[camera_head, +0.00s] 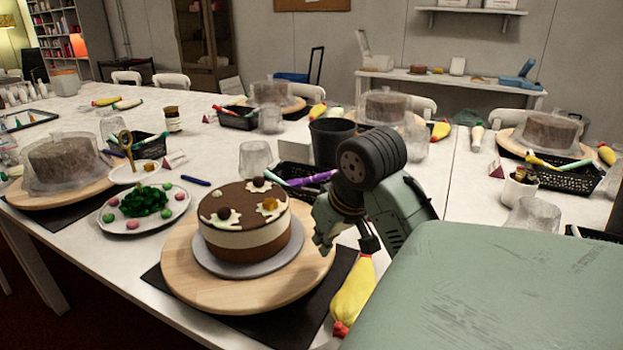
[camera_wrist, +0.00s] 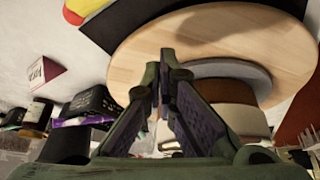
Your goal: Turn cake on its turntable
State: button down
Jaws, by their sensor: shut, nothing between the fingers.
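The cake (camera_head: 247,236) is round, with a brown base, a cream band and a brown top bearing pale decorations. It sits on a grey disc (camera_head: 218,266) on a round wooden turntable (camera_head: 190,280). My gripper (camera_head: 318,240) is at the right of the cake, near the turntable's right rim. In the wrist view, my shut, empty fingers (camera_wrist: 167,62) overlap the wooden turntable (camera_wrist: 140,58), with the grey disc (camera_wrist: 235,70) and part of the cake (camera_wrist: 240,120) beside them. I cannot tell whether the fingertips touch the wood.
A yellow piping bag (camera_head: 354,292) lies right of the turntable, below my wrist. A black mat (camera_head: 300,318) is under the turntable. A plate of greens and coloured balls (camera_head: 143,208) stands at left. A dark pot (camera_head: 331,140) and black basket (camera_head: 290,176) stand behind.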

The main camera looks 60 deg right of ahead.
jog(key=shift+w+a+f, duration=0.3)
jog(key=shift+w+f, duration=0.35)
jog(key=shift+f, duration=0.2)
jog(key=a+p, duration=0.1)
jog(key=a, duration=0.2)
jog(key=w+a, duration=0.1)
jog(key=a, duration=0.2)
jog(key=a+p, duration=0.1)
jog(key=a, duration=0.2)
jog(key=shift+w+a+p, duration=0.3)
jog(key=shift+w+a, duration=0.1)
jog(key=w+a+p, duration=0.1)
jog(key=w+a, duration=0.2)
jog(key=w, duration=0.1)
jog(key=w+a+p, duration=0.1)
jog(key=w+a, duration=0.1)
jog(key=w, duration=0.1)
jog(key=shift+a+r+p, duration=0.1)
jog(key=shift+a+p, duration=0.25)
jog(key=shift+w+a, duration=0.1)
jog(key=shift+w, duration=0.2)
